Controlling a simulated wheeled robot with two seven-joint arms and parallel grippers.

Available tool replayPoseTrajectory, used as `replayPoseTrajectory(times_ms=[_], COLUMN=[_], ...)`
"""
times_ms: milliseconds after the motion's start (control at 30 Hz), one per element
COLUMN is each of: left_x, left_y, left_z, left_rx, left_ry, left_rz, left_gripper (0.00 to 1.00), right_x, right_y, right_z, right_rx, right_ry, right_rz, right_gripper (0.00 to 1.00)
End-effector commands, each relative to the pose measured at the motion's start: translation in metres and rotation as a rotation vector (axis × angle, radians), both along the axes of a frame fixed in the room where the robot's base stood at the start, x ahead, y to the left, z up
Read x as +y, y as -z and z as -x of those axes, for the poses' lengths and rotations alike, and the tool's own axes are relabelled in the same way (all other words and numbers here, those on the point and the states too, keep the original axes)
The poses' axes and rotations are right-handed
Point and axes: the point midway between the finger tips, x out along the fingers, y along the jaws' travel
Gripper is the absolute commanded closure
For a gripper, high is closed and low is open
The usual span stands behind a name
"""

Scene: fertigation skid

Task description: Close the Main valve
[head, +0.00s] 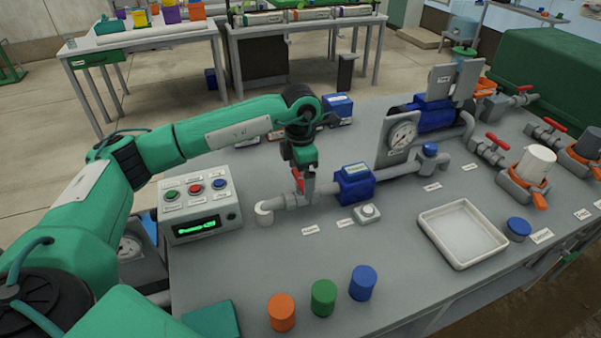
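A valve with a red handle (297,179) sits on the grey pipe at the left end of the bench's pipework, just left of a blue flow unit (354,184). Its label is too small to read, so I cannot confirm it is the Main valve. My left gripper (308,186) points down at this valve, right beside the red handle. The gripper and its wrist hide part of the handle and valve body. I cannot tell whether the fingers touch the handle or how far apart they are. My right gripper is not in view.
A control box (199,208) with coloured buttons and a lit green display stands left of the valve. A pressure gauge (402,136), a white tray (462,235) and other red-handled valves (488,148) stand to the right. Orange, green and blue (363,283) cylinders stand in front.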

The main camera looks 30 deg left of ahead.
Motion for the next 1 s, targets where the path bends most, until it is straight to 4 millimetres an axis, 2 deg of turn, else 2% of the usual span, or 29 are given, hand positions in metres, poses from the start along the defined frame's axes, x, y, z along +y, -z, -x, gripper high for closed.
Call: replayPoseTrajectory(times_ms=[133,267,500,700,800,1000], left_x=[0.0,0.0,0.0,0.0,0.0,0.0], left_y=[-0.004,-0.02,-0.075,-0.114,-0.127,-0.138], left_z=[0.0,-0.001,-0.001,0.0,0.0,0.0], left_rx=[0.0,-0.002,-0.004,-0.003,-0.002,0.0], left_ry=[-0.001,0.0,0.0,0.0,0.001,0.001], left_rz=[0.0,0.001,0.001,0.0,0.001,0.0], left_gripper=[0.0,0.0,0.0,0.0,0.0,0.0], right_x=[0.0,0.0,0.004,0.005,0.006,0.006], right_y=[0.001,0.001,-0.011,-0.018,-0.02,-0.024], right_z=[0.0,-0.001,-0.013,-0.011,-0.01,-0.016], right_rx=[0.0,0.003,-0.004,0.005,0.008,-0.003], right_ry=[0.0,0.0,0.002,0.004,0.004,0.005], right_rz=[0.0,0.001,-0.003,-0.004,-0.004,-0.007], right_gripper=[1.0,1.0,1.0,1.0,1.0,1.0])
